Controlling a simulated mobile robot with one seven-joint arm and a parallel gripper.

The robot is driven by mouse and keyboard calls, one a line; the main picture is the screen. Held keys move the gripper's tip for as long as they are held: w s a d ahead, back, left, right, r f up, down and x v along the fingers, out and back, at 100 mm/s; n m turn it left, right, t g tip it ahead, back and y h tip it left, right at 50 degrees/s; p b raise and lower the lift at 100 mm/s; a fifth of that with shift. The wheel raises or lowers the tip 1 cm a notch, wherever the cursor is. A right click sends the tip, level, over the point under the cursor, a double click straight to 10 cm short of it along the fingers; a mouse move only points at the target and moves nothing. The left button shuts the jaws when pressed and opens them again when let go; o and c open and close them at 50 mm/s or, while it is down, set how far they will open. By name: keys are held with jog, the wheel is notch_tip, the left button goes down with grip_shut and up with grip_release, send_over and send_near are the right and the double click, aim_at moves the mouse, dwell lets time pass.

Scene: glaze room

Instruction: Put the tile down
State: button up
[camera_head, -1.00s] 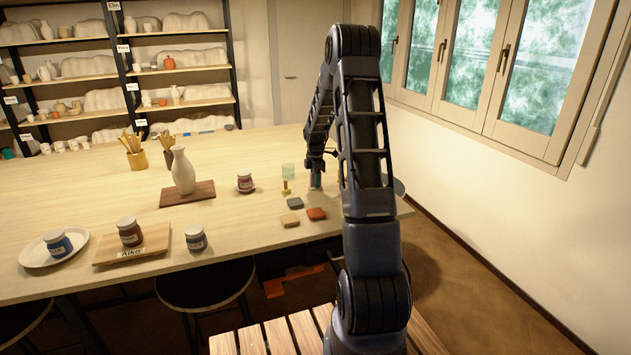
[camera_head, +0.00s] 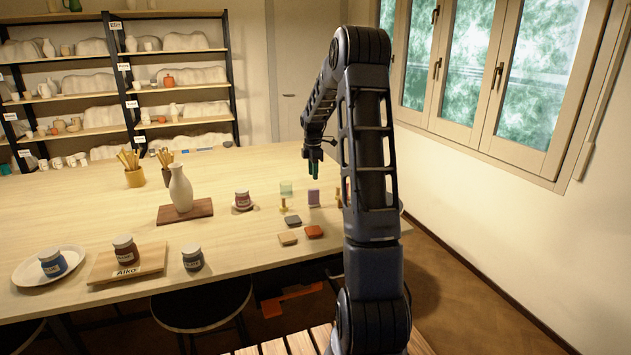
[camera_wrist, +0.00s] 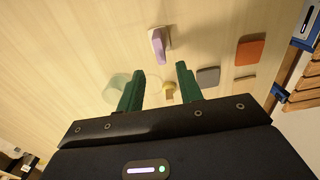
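A small purple tile (camera_head: 313,197) stands upright on the table, right of a pale green translucent cup (camera_head: 286,188). The tile also shows in the wrist view (camera_wrist: 158,46), where a pale patch or base lies beside it. My gripper (camera_head: 314,174) is above the tile, apart from it. In the wrist view its two green fingers (camera_wrist: 158,88) are spread with no tile between them. Flat on the table nearer the front lie a grey tile (camera_head: 293,221), an orange tile (camera_head: 314,232) and a tan tile (camera_head: 288,238).
A small yellowish object (camera_head: 283,206) stands by the cup. A jar (camera_head: 242,199) and a white vase (camera_head: 181,188) on a brown board stand to the left. Several jars sit at the front left. My arm hides the table's right end, where something brown partly shows.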

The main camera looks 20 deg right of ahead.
jog(key=s+a+r+m+t, duration=0.1)
jog(key=s+a+r+m, duration=0.3)
jog(key=s+r, duration=0.45)
jog(key=s+a+r+m+t, duration=0.1)
jog(key=s+a+r+m, duration=0.4)
jog(key=s, duration=0.7)
jog(key=s+a+m+t, duration=0.2)
jog(key=s+m, duration=0.7)
jog(key=s, duration=1.4)
jog(key=shift+s+a+r+t, duration=0.25)
jog(key=shift+a+t, duration=0.05)
jog(key=shift+a, duration=0.15)
